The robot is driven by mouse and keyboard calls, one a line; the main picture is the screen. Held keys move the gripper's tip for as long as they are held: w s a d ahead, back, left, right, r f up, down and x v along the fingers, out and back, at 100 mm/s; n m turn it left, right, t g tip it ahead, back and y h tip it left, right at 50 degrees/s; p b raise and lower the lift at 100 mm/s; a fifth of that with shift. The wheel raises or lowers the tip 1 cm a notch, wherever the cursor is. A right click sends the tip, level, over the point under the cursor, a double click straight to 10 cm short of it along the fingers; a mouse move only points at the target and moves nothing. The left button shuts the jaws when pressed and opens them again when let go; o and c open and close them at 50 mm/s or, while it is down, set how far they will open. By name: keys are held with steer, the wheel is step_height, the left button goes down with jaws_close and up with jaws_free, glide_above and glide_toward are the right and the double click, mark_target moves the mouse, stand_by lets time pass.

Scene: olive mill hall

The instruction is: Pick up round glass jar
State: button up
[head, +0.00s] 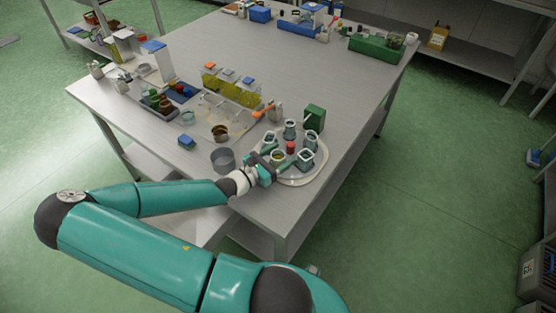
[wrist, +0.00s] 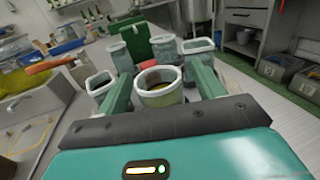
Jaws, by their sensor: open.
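The round glass jar (wrist: 160,88) has a pale round rim and something yellowish inside. In the wrist view it stands between the two green fingers of my gripper (wrist: 160,74), one finger on each side. My gripper is open; I cannot tell whether either finger touches the glass. In the head view my gripper (head: 271,163) is low at the near edge of the round tray (head: 297,181), and the round jar (head: 278,157) shows just beyond it, partly covered. The jar's lower part is hidden in the wrist view by my gripper body.
Square-rimmed jars stand close around it on the tray, one at right (head: 307,158) and one behind (head: 289,129). A red item (head: 291,147) is among them. A green box (head: 314,117) stands behind the tray.

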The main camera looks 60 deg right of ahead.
steer(key=c, duration=1.1)
steer(key=shift+r, duration=0.25)
